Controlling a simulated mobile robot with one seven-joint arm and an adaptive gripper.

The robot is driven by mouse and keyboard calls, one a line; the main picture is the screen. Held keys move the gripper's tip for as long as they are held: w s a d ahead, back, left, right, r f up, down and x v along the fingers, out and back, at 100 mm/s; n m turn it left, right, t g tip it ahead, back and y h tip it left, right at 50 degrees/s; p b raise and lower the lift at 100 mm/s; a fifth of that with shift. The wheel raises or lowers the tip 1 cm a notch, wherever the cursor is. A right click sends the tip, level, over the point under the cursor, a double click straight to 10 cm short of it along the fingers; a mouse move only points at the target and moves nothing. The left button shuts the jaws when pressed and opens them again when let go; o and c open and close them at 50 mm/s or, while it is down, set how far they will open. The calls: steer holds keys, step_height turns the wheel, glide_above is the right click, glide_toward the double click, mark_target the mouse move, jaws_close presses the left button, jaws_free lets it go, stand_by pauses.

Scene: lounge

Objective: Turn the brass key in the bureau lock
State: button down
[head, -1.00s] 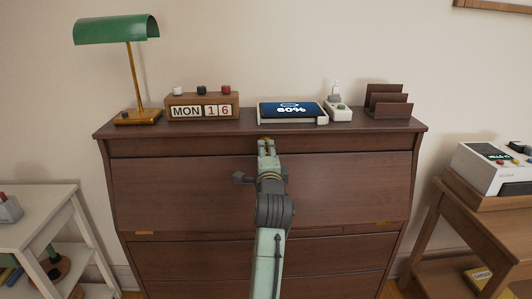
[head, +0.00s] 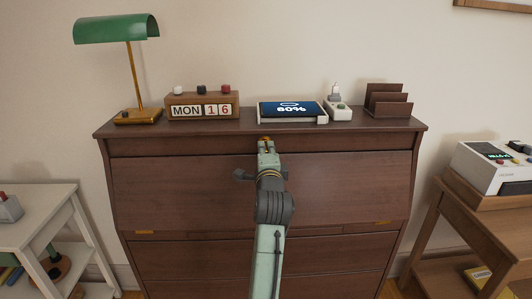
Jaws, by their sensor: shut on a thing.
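The dark wooden bureau (head: 200,190) stands straight ahead with its slanted front panel closed. My gripper (head: 266,143) is at the top middle of the front, just above the panel's upper edge. It is shut on the brass key (head: 264,138), of which only a small brass-coloured bit shows between the fingertips. The lock itself is hidden behind my gripper, and I cannot tell the key's angle clearly.
On the bureau top stand a green lamp (head: 115,29), a calendar block (head: 202,106), a tablet (head: 292,111), a power strip (head: 338,109) and a letter rack (head: 389,101). A white table (head: 40,222) is at left, a wooden stand (head: 470,219) at right.

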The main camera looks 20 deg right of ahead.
steer(key=shift+f, duration=0.3)
steer(key=n, duration=0.3)
steer(key=shift+w, duration=0.1)
